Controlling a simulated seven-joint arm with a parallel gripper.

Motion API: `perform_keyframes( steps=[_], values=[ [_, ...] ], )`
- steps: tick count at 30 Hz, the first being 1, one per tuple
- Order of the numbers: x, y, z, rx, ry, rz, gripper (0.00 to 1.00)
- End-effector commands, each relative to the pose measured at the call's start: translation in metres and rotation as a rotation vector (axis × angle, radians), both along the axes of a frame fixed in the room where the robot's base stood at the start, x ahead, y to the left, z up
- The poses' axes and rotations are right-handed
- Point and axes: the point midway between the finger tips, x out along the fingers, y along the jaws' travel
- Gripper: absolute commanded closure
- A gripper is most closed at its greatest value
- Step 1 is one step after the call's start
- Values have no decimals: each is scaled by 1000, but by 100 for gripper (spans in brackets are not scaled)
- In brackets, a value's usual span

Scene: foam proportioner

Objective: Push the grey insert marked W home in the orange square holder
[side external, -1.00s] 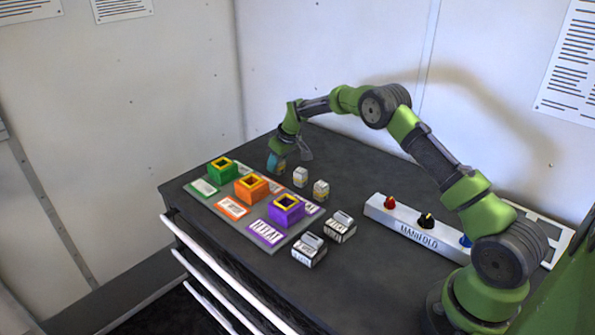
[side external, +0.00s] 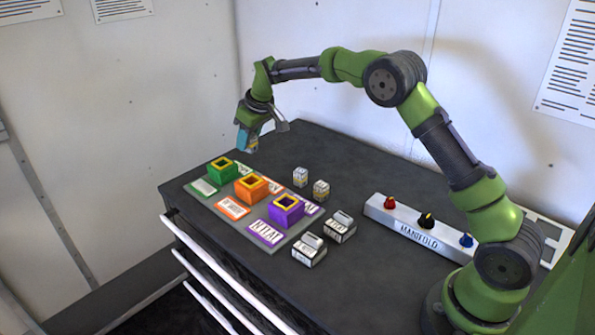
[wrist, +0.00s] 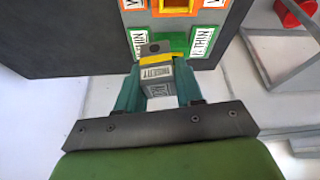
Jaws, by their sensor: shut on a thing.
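My gripper (side external: 246,145) is raised above the far left of the table, behind the green holder. In the wrist view its teal fingers (wrist: 155,78) are shut on a grey insert (wrist: 157,88) with white labels and a yellow band near its end. I cannot make out a W on it. The orange square holder (side external: 251,188) has a yellow rim around a dark opening and stands on the board between the green and purple holders. It also shows at the top edge of the wrist view (wrist: 160,5). The held insert is apart from the holder.
The green holder (side external: 222,168) and purple holder (side external: 286,209) flank the orange one. Two small inserts (side external: 300,176) (side external: 321,190) stand behind the board. Two labelled grey blocks (side external: 309,251) (side external: 340,227) sit at right. A manifold (side external: 420,233) with knobs lies farther right.

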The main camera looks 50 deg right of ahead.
Motion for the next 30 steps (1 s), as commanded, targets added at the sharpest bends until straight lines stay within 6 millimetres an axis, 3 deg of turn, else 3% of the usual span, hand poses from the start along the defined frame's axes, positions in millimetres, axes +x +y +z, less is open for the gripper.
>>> perform_keyframes(
  steps=[3, 5, 17, 30],
  values=[
    [-15, 27, 4, 1, 3, -35, 97],
    [-20, 31, 2, 5, 5, -66, 97],
    [-25, 27, -18, 25, 11, -161, 97],
    [-24, 26, -59, 25, 11, -160, 97]
  ],
)
